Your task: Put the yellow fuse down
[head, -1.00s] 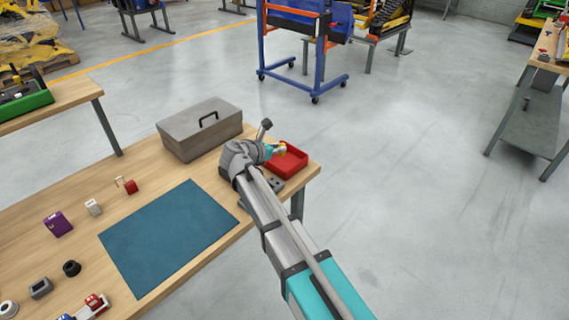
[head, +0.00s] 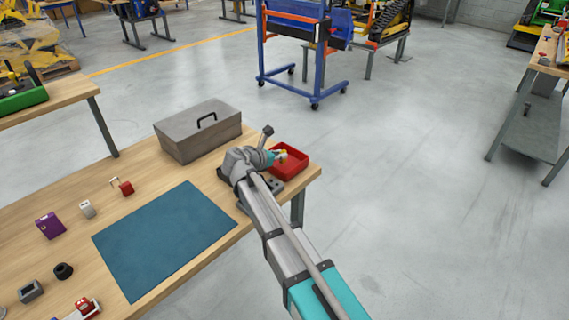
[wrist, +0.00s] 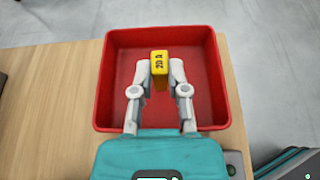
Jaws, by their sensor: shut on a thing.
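The yellow fuse (wrist: 160,64) is held between the fingertips of my gripper (wrist: 158,78) in the wrist view, with dark lettering on its top. My gripper is shut on it, over the inside of the red tray (wrist: 112,82). I cannot tell whether the fuse touches the tray floor. In the head view my gripper (head: 279,156) reaches to the left part of the red tray (head: 296,166), and the fuse shows only as a small yellow spot.
The tray stands at the right end of the wooden bench (head: 160,172). A grey toolbox (head: 198,135) is left of my arm, and a blue mat (head: 165,240) lies in front. A purple block (head: 50,226), a red padlock (head: 126,188) and other small parts lie further left.

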